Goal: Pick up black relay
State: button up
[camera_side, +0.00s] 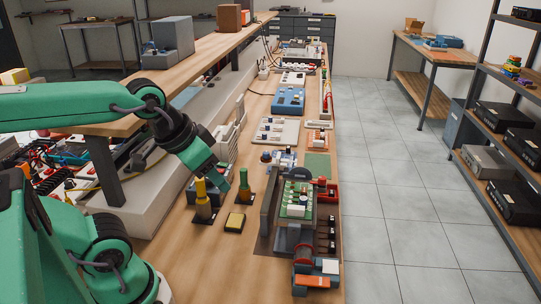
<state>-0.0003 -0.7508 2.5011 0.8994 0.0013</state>
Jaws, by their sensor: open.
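My arm reaches in from the left, and my gripper (221,178) points down and to the right over the wooden bench. It is open, its fingers small and dark at this distance, and I see nothing held between them. It is above and behind a small dark block with a yellow top (235,222) that lies on the bench. I cannot make out a black relay for certain. A green circuit board (296,198) with pale parts stands in a grey holder to the right of my gripper. Small dark parts (325,236) sit at the holder's right.
A red-orange and blue item (312,282) is at the front right. Bare bench (215,265) shows at the front. Tangled leads and tools (65,160) lie at the left.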

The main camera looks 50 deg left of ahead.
dwell(0.3)
jog(key=w+d+f+m+g, duration=0.1)
jog(key=w+d+f+m, duration=0.1)
jog(key=w, duration=0.5)
jog(key=w+d+f+m+g, duration=0.2)
jog(key=w+d+f, duration=0.2)
jog(key=w, duration=0.3)
jog(key=w+d+f+m+g, duration=0.1)
jog(key=w+d+f+m, duration=0.2)
jog(key=w, duration=0.4)
jog(key=shift+f, duration=0.15)
jog(key=m+g, duration=0.2)
send_over(333, 245)
jog(key=f, duration=0.6)
jog(key=shift+a+f, duration=0.2)
jog(key=shift+f, duration=0.1)
jog(key=shift+w+d+f, duration=0.1)
jog(key=shift+d+f, duration=0.1)
jog(key=shift+f, duration=0.2)
jog(key=shift+f, duration=1.25)
jog(key=shift+f, duration=0.1)
